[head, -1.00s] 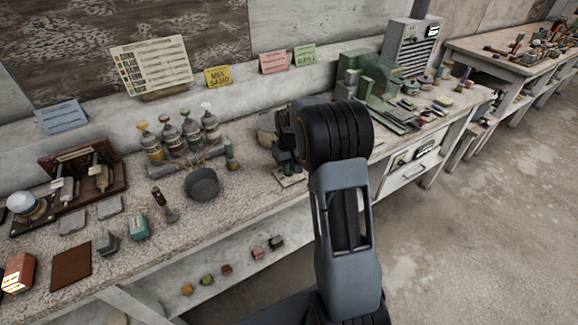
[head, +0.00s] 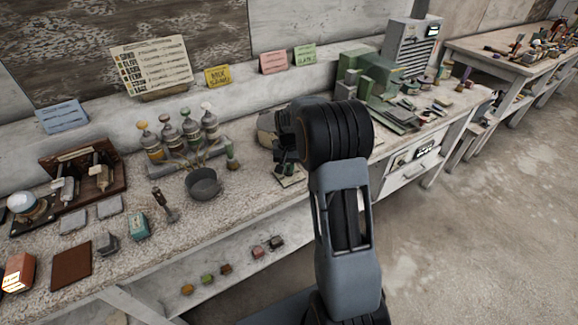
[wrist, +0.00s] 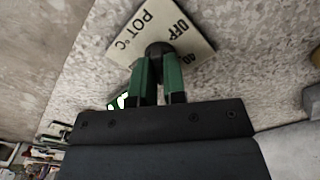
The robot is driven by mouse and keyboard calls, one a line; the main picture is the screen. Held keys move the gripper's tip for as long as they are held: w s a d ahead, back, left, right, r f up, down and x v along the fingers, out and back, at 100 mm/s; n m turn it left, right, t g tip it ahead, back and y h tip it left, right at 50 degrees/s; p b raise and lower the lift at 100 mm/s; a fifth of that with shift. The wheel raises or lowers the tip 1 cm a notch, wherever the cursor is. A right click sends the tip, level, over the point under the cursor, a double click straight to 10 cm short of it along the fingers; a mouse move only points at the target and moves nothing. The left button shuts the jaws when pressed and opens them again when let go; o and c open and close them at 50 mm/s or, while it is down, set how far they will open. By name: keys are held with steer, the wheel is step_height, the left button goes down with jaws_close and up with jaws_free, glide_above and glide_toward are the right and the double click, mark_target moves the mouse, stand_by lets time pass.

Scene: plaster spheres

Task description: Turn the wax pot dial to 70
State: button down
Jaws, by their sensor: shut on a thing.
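The dial's knob (wrist: 158,49) is a dark round knob on a cream plate (wrist: 127,38) in the wrist view. The plate is lettered "POT °C" and "OFF", seen upside down, with a partly hidden number near its right corner. My gripper (wrist: 158,66) has green fingers shut on the knob from both sides. The fingers and knob hide part of the scale, and I cannot read the dial's setting. In the head view my gripper (head: 285,162) is at the small plate (head: 291,181) on the bench, with the knob hidden. A rounded pale pot (head: 265,130) is partly hidden behind my arm.
A grey bowl (head: 203,185) and several capped bottles (head: 170,138) stand left of my gripper. Green blocks and machinery (head: 375,75) stand to the right at the back.

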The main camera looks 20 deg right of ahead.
stand_by(0.3)
steer(key=c, duration=1.2)
jaws_free()
steer(key=shift+r, duration=0.1)
step_height(320, 180, up, 14)
steer(key=shift+f, duration=0.15)
